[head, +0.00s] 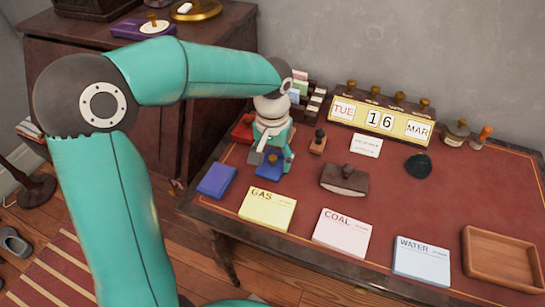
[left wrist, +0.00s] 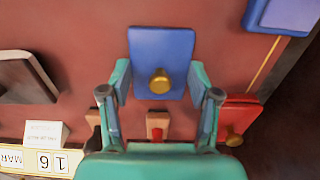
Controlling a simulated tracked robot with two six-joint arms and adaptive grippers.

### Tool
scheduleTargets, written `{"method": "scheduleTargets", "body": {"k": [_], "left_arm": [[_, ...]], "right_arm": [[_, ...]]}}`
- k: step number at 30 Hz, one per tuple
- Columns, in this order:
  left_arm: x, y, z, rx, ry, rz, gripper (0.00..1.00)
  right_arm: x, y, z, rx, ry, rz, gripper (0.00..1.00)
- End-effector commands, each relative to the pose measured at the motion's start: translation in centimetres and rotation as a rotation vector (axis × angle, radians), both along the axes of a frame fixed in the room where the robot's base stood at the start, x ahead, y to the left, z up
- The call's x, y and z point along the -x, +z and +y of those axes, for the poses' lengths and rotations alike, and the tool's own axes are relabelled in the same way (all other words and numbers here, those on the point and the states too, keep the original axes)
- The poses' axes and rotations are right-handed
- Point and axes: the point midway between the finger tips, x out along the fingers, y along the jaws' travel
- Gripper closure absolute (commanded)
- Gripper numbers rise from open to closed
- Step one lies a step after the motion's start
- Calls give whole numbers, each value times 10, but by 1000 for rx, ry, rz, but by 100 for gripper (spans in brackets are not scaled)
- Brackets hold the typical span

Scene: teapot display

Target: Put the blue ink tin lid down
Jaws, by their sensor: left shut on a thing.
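The blue ink tin lid (left wrist: 150,50) is a flat blue square with a brass knob, between the two fingers of my left gripper (left wrist: 159,82) in the left wrist view. My left gripper (head: 273,158) is shut on it. In the head view the blue lid (head: 268,172) shows below the fingers, low over the red desk top; I cannot tell whether it touches. A blue ink tin (head: 217,180) stands to its left near the desk's edge, and its corner shows in the left wrist view (left wrist: 285,14). My right gripper is not seen.
A red tin (head: 242,129) is behind the gripper. A wooden stamp (head: 318,141) and a blotter (head: 345,180) stand to the right. Yellow GAS (head: 267,209), pink COAL (head: 341,233) and blue WATER (head: 421,260) card stacks line the front. A calendar (head: 381,121) stands behind.

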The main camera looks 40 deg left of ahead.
Motion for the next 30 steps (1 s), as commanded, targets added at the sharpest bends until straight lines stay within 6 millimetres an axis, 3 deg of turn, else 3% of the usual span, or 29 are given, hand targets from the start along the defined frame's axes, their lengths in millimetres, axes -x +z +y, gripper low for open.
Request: {"method": "scheduleTargets", "body": {"k": [1, 5, 17, 23, 30], "left_arm": [[0, -1, 0, 0, 0, 0, 33], [0, -1, 0, 0, 0, 1, 13], [0, 4, 0, 0, 0, 0, 13], [-1, 30, 0, 0, 0, -4, 13], [-1, 80, 0, 0, -1, -4, 13]], "right_arm": [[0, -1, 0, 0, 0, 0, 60], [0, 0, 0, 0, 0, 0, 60], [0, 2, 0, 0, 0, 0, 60], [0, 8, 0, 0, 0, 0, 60], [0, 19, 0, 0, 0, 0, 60]]}}
